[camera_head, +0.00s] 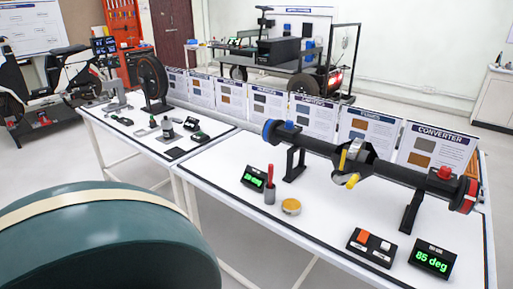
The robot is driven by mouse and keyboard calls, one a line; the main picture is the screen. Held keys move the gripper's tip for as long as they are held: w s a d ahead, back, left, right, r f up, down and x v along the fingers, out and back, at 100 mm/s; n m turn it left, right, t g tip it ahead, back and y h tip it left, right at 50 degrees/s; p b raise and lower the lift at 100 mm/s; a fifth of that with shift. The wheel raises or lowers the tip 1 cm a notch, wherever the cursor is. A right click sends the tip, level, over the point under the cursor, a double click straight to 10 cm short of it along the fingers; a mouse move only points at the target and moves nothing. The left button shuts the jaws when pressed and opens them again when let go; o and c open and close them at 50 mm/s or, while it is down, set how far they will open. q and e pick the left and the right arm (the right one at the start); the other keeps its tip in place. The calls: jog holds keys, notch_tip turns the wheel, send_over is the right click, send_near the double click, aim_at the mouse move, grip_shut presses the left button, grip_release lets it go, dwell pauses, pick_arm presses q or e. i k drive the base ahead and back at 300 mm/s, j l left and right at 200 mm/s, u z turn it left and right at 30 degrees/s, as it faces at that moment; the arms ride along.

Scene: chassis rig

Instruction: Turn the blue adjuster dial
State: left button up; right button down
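A long black tube assembly (330,152) lies across stands on the white table at the right. A blue ring (268,130) is at its left end, and a small blue knob (289,125) sits on top close to that ring. I cannot tell which of the two blue parts is the adjuster dial. A red knob (444,173) and a red ring (464,195) are at the right end. Yellow handles (352,181) stick out of the middle. Neither of my grippers is in view.
On the right table (225,174) stand a display reading 85 deg (432,259), a switch box (371,247), a round yellow tin (291,206) and a red-handled tool in a cup (270,184). A large dark green rounded shape (110,245) fills the lower left.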

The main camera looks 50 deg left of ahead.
aim_at(290, 124)
jog(key=u, duration=1.45)
jog(key=i+j+z, duration=0.1)
jog(key=z, duration=0.25)
jog(key=j+z, duration=0.1)
jog(key=z, duration=0.25)
jog(key=i+j+z, duration=0.1)
jog(key=z, duration=0.25)
jog(key=i+j+z, duration=0.2)
jog(key=j, duration=0.35)
jog(key=j+z, duration=0.2)
jog(key=j, duration=0.3)
